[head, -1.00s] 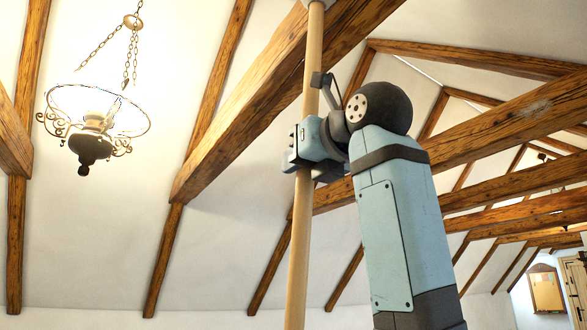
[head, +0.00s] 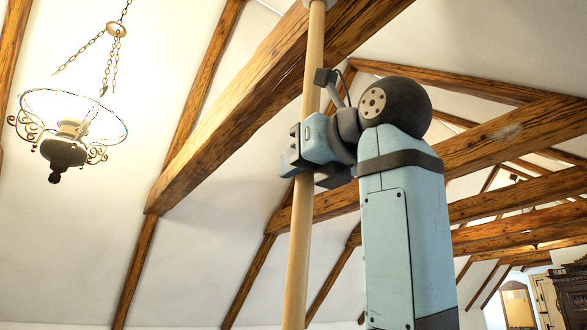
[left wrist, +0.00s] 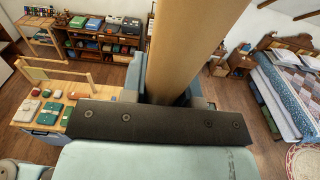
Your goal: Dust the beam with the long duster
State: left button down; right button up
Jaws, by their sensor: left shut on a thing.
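The long duster's wooden pole (head: 300,235) stands nearly upright in the head view. My left gripper (head: 306,146) is shut around it. Only the grey bottom of the duster's head (head: 318,3) shows at the top edge; the rest is out of view. In the left wrist view the pole (left wrist: 183,40) rises between the fingers of the gripper (left wrist: 168,92). A wooden beam (head: 470,150) with a pale grey patch (head: 508,132) crosses at the right, behind my arm. A nearer beam (head: 235,120) passes behind the pole. My right gripper is not in view.
A hanging lamp (head: 66,130) is at the upper left. More rafters run back at the right, with a dark cabinet (head: 572,295) below. The left wrist view shows a bed (left wrist: 290,85), a shelf (left wrist: 105,45) and a table (left wrist: 40,115) below.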

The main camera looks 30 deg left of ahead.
pick_arm(q)
jog(key=shift+v, duration=5.15)
jog(key=x, duration=2.2)
jog(key=shift+p, duration=0.45)
jog(key=s+a+b, duration=0.2)
jog(key=s, duration=0.4)
jog(key=shift+s+a, duration=0.2)
jog(key=shift+a, duration=0.2)
notch_tip(320, 180, down, 22)
jog(key=b, duration=1.7)
jog(key=shift+b, duration=0.3)
